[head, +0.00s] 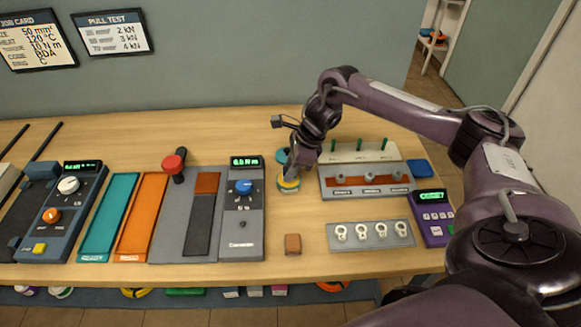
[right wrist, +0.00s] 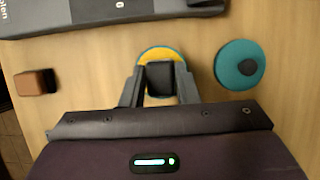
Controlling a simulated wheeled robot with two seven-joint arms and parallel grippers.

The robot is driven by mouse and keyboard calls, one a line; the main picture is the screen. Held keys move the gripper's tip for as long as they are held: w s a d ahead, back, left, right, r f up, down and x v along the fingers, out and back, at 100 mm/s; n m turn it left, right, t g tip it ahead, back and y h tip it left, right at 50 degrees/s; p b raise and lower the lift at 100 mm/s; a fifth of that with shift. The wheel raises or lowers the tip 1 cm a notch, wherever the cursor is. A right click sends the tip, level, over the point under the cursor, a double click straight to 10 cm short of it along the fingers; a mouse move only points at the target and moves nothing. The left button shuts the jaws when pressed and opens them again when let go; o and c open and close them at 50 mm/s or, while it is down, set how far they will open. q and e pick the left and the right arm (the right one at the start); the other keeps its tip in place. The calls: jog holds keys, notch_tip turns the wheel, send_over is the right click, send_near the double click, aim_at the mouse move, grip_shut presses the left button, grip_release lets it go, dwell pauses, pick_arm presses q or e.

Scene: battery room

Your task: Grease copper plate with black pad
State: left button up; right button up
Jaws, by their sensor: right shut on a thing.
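My right gripper (head: 290,175) points down over a small round tin (head: 288,186) with a yellow top. In the right wrist view my right gripper (right wrist: 160,92) is shut on a black pad (right wrist: 160,76), which sits over the tin's yellow face (right wrist: 160,53). I cannot tell whether the pad touches it. Another copper-coloured piece (head: 207,182) lies on the grey base at the left. My left gripper is not in view.
A teal disc with a dark knob (right wrist: 239,65) lies beside the tin. A brown block (head: 292,243) stands near the front edge. A rack with green pegs (head: 350,153), a plate of lugs (head: 370,235) and a purple meter (head: 431,215) stand right. Bare wood surrounds the brown block.

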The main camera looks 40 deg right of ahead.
jog(key=shift+f+b, duration=0.45)
jog(key=shift+b, duration=0.05)
dwell(1.4)
jog(key=shift+r, duration=0.1)
jog(key=shift+r+p, duration=2.25)
jog(key=shift+r, duration=1.25)
jog(key=shift+a, duration=0.1)
